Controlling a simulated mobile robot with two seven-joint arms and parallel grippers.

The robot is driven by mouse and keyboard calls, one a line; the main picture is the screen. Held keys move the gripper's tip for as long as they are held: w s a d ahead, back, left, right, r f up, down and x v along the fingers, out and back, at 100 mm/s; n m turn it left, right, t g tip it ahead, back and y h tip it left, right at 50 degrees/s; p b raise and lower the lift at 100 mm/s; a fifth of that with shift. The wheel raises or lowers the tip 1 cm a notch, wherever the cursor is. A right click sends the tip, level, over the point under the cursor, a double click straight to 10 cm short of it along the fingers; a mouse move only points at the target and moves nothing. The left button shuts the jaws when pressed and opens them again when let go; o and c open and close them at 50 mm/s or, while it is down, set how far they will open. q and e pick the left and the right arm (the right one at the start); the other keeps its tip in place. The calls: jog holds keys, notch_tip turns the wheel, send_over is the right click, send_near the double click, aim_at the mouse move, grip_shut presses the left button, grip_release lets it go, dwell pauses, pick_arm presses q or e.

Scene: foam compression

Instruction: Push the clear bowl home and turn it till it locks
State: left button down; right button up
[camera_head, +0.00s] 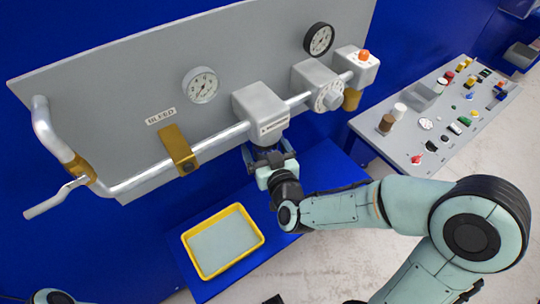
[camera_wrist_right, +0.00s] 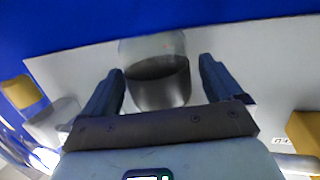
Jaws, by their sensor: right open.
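The clear bowl (camera_wrist_right: 150,46) shows in the right wrist view as a pale see-through cup against a dark metallic round part (camera_wrist_right: 162,90). In the head view, the bowl's place under the labelled grey housing (camera_head: 258,103) is mostly hidden by my right gripper (camera_head: 268,154). In the wrist view, my right gripper (camera_wrist_right: 161,66) has one dark finger on each side of the bowl and the dark part. The fingers are apart, with gaps visible on both sides. I cannot tell how far the bowl is seated. My left gripper is out of view.
A grey panel (camera_head: 120,75) carries a pipe (camera_head: 220,140), gauges (camera_head: 200,85), a gold bracket (camera_head: 178,150) and a knobbed unit (camera_head: 327,96). A yellow-rimmed tray (camera_head: 258,232) stands on the blue shelf below. A table (camera_head: 400,165) with small parts is at right.

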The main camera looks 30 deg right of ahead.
jog(key=shift+s+f+b, duration=0.1)
jog(key=shift+s+b, duration=0.1)
jog(key=shift+b, duration=0.15)
pick_arm(q)
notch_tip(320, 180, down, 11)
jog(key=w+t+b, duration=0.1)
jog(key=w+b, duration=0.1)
jog(key=b, duration=0.9)
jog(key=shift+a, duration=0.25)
pick_arm(e)
jog(key=v, duration=1.3)
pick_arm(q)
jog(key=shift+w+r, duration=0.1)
pick_arm(e)
jog(key=shift+r, duration=0.25)
